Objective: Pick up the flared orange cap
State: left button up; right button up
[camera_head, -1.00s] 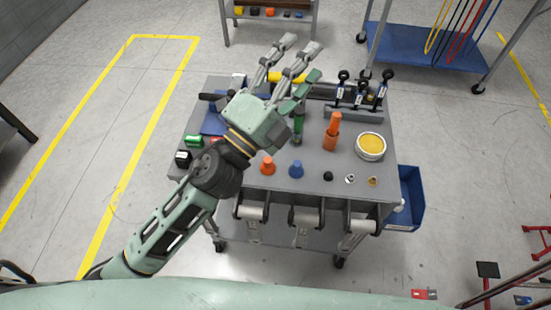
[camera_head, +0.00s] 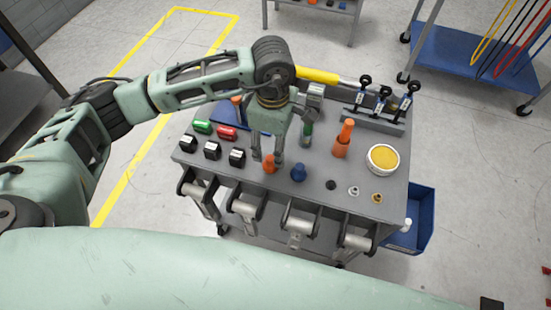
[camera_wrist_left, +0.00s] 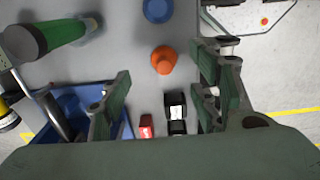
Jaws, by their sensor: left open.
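The flared orange cap (camera_head: 269,164) stands on the grey cart top near its front edge, just left of a blue cap (camera_head: 298,173). My left gripper (camera_head: 267,161) points down over the orange cap, with its fingers apart. In the left wrist view the orange cap (camera_wrist_left: 164,60) shows between the open fingers and ahead of the palm, with nothing held. In the head view the fingers partly cover the cap. I cannot tell whether they touch it. My right gripper is in neither view.
A green cylinder (camera_head: 306,135), a stacked orange piece (camera_head: 344,138) and a yellow-filled tin (camera_head: 383,158) stand to the right. Black blocks (camera_head: 212,150) and a red block (camera_head: 227,133) lie to the left. Small fittings line the front right edge.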

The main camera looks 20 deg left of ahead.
aim_at(270, 158)
pick_arm(q)
jog(key=f, duration=0.2)
jog(key=f+p, duration=0.1)
jog(key=f, duration=0.1)
jog(key=a+f+p, duration=0.1)
jog(key=f, duration=0.2)
jog(key=shift+s, duration=0.35)
jog(key=shift+f, duration=0.35)
jog(key=shift+c, duration=0.3)
jog(key=c, duration=0.9)
jog(key=shift+o, duration=0.2)
jog(key=shift+r, duration=0.1)
